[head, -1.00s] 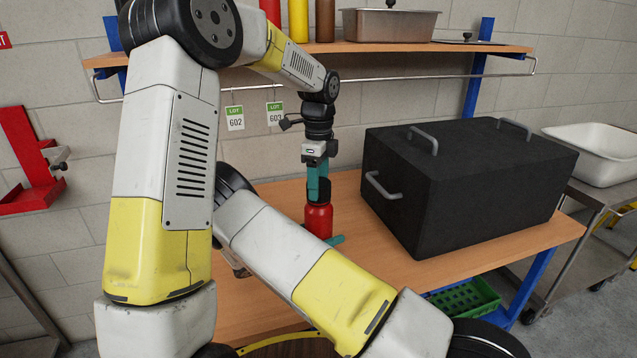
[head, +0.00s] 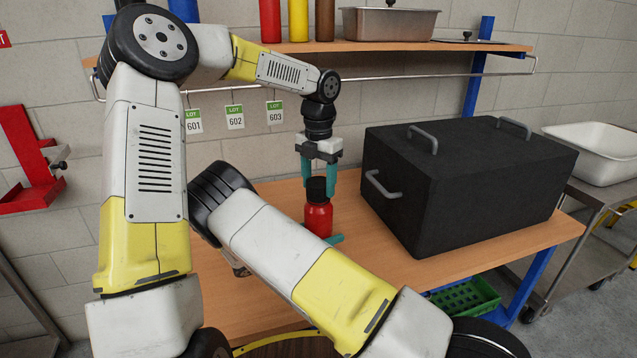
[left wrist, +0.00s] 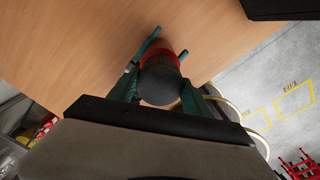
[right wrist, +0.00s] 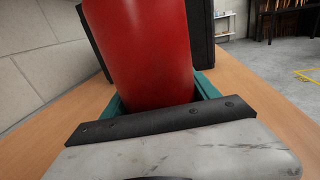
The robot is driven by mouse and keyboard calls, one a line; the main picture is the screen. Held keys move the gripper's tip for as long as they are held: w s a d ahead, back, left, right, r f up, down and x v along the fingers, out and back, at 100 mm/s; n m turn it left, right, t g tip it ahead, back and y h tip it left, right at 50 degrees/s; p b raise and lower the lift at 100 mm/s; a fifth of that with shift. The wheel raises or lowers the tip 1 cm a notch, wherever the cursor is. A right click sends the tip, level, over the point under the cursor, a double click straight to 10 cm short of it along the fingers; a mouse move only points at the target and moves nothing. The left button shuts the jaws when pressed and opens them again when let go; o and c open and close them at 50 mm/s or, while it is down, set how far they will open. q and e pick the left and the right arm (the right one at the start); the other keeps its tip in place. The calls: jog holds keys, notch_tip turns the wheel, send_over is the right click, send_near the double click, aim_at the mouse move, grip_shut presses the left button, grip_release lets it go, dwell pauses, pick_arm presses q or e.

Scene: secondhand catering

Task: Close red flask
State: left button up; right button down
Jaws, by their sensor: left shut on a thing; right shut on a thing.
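The red flask (head: 318,219) stands upright on the wooden table, beside the black box. A black cap (head: 316,189) is on its top and appears to touch it; the exact fit cannot be made out. My left gripper (head: 318,180) points down from above, shut on the cap, one teal finger on each side. In the left wrist view the round cap (left wrist: 160,86) lies between the fingers, with red flask behind it. My right gripper (right wrist: 160,98) is shut around the flask's body; in the head view my arm mostly hides it, with a teal fingertip showing beside the flask.
A large black box (head: 460,185) with handles stands just right of the flask. Above is a wooden shelf (head: 350,47) with bottles and a steel pan, and a rail with lot tags below it. The table (head: 440,270) in front of the box is clear.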

pick_arm(q)
jog(key=o, duration=1.3)
jog(key=shift+o, duration=0.2)
jog(key=shift+r, duration=2.3)
jog(key=shift+c, duration=0.5)
